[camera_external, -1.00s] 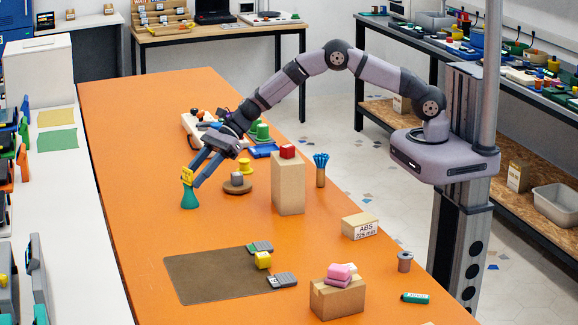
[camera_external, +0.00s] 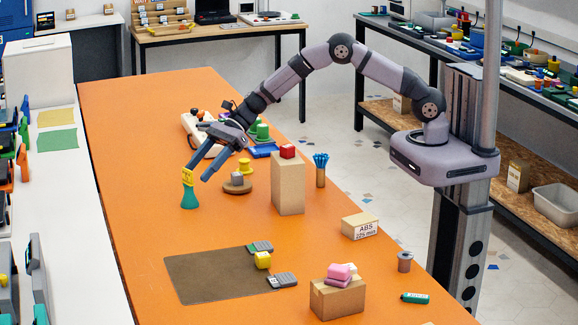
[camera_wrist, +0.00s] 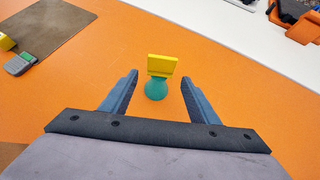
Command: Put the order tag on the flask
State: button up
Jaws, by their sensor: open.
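The flask (camera_external: 189,200) is a small teal cone-shaped vessel standing upright on the orange table. The yellow order tag (camera_external: 187,177) sits on the flask's neck, standing up. In the wrist view the tag (camera_wrist: 161,66) shows as a yellow block above the teal flask (camera_wrist: 155,91), seen between the fingers. My gripper (camera_external: 197,173) is open and empty, just up and to the right of the tag. In the wrist view the fingers of my gripper (camera_wrist: 160,78) are spread wide, with a gap on both sides of the flask.
A round brown stand (camera_external: 238,187) with a grey piece is right of the flask. A tall cardboard box (camera_external: 288,185) with a red block on top stands farther right. A brown mat (camera_external: 215,278) lies nearer the camera. The orange table around the flask is clear.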

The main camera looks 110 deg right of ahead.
jog(key=b+v, duration=0.1)
jog(key=v, duration=0.8)
jog(key=shift+s, duration=0.2)
jog(key=shift+r, duration=0.1)
